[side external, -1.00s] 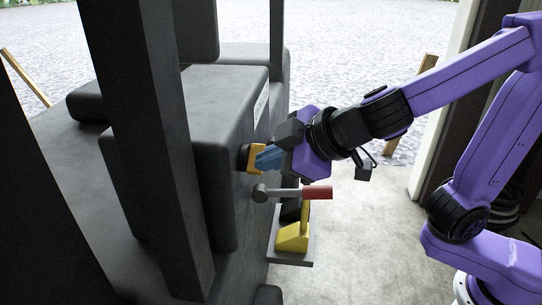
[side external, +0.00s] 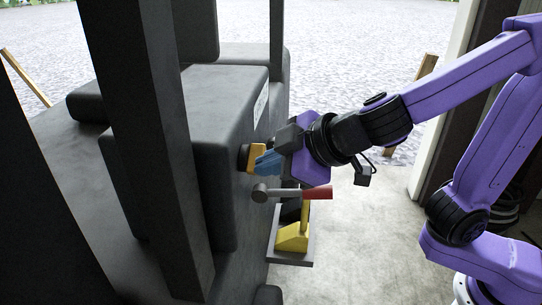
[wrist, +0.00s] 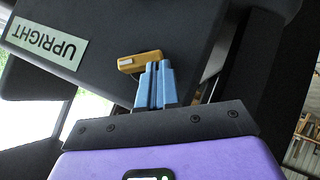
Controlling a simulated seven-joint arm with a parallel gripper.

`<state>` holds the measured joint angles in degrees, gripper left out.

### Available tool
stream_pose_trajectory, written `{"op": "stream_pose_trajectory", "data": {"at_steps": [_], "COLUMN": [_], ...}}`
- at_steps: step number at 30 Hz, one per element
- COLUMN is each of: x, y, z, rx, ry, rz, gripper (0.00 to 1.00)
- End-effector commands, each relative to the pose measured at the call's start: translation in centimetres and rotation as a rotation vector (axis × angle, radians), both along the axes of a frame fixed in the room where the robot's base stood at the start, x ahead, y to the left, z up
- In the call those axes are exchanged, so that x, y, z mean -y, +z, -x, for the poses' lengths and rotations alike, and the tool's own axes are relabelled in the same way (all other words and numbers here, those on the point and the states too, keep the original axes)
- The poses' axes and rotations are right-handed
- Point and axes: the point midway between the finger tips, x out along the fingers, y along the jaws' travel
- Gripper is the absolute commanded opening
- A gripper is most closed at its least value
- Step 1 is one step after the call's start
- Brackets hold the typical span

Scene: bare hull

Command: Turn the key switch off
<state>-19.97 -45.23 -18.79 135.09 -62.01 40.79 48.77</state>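The key switch has an orange-yellow handle (side external: 257,156) on a dark round base, mounted on the side of the dark grey hull. In the wrist view the handle (wrist: 140,62) is a short bar lying nearly level with a pale mark. My gripper (side external: 266,163) has its blue fingers at the handle. In the wrist view the fingertips of my gripper (wrist: 157,66) are close together, with only a thin gap, and overlap the handle's right end. Nothing shows clearly between them. They look pressed against or very near the handle; exact contact is hidden.
A grey lever with a red grip (side external: 316,193) sticks out just below my gripper. A yellow lever (side external: 293,236) stands on a grey bracket below that. An "UPRIGHT" label (wrist: 46,44) is on the hull. Dark posts stand left; open floor lies right.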

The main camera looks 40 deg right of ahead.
Motion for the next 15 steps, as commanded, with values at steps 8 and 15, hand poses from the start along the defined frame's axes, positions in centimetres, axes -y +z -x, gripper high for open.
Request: {"op": "stream_pose_trajectory", "data": {"at_steps": [8,15], "x": [-0.1,-0.2], "y": [-0.7,-1.5], "z": [0.2,0.3], "rx": [-0.004,-0.003], "ry": [0.001,0.002], "rz": [0.005,0.005], "gripper": [0.00,0.00]}}
